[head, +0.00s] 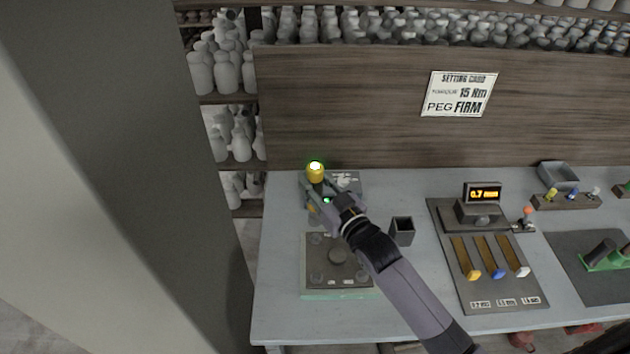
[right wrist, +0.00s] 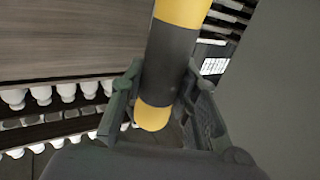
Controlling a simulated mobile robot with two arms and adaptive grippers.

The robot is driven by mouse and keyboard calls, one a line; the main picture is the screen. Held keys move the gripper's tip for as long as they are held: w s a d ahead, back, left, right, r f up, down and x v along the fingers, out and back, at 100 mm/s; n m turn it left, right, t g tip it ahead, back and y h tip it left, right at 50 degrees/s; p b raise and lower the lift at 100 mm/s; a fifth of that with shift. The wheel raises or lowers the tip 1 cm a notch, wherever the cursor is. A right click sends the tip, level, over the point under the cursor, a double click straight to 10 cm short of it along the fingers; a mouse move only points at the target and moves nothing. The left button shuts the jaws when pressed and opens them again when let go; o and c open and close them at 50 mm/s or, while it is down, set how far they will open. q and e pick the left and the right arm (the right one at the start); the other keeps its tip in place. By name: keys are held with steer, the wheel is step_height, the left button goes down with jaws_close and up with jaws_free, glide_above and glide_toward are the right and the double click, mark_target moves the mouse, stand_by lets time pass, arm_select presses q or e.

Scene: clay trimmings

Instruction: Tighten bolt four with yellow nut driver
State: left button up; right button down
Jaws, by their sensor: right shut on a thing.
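The yellow nut driver (head: 315,175) stands roughly upright at the back left of the bench, with a lit green-white lamp on its top. My right gripper (head: 316,197) is shut on it; in the right wrist view its fingers lie on either side of the driver's dark grip band (right wrist: 168,68). The driver's lower end is mostly hidden by the gripper, so I cannot tell whether it touches a bolt. A dark square plate (head: 309,263) with round bolt-like heads lies in front, partly covered by my arm. I cannot tell which is bolt four. My left gripper is not in view.
A small dark cup (head: 403,231) stands right of my arm. Further right are a panel with coloured sliders (head: 488,258) and a display (head: 483,194) reading 0.7. A card (head: 459,93) on the back board reads 15 Nm, peg firm. A grey tray (head: 558,176) stands back right.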

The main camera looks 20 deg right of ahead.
steer(key=shift+w+d+r, duration=0.1)
steer(key=shift+f, duration=0.3)
steer(key=shift+f+b, duration=0.5)
steer(key=shift+f, duration=0.3)
step_height(320, 180, down, 2)
steer(key=shift+f+b, duration=0.1)
steer(key=shift+b, duration=0.75)
steer(key=shift+f+b, duration=0.45)
steer(key=shift+f, duration=0.2)
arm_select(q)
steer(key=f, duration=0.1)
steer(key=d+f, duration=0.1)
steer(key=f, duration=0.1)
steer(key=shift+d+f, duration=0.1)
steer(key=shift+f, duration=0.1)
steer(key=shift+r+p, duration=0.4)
